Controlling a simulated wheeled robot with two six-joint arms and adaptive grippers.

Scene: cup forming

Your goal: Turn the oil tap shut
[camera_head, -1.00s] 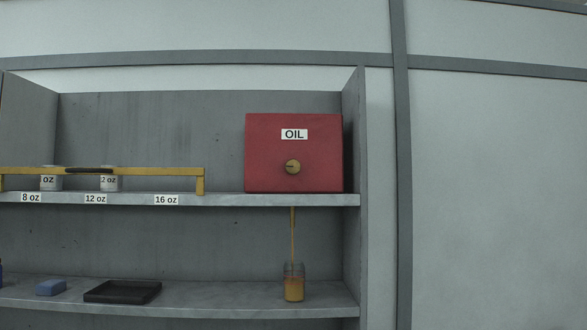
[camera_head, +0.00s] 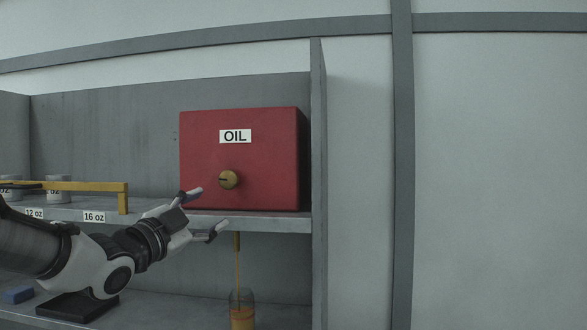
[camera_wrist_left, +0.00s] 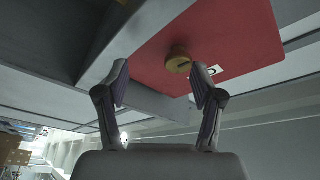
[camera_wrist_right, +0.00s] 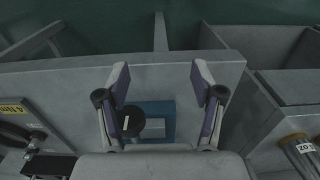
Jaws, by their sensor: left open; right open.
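The red oil box (camera_head: 270,150) with an OIL label stands on the upper shelf. Its round brass tap knob (camera_head: 229,179) is on the front face, with a dark mark on it pointing left. A stream of oil (camera_head: 238,260) runs down below the box into a clear jar (camera_head: 242,316) partly filled with orange oil. My left gripper (camera_head: 207,212) is open and empty, below and left of the knob and apart from it. In the left wrist view the knob (camera_wrist_left: 179,62) shows beyond and between the open fingers. My right gripper (camera_wrist_right: 161,82) is open and empty.
A yellow rail (camera_head: 90,187) with cans behind it stands left on the upper shelf. A black tray (camera_head: 80,306) and a blue block (camera_head: 18,294) lie on the lower shelf. The right wrist view shows a grey bench with a black knob (camera_wrist_right: 130,120) on a blue frame.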

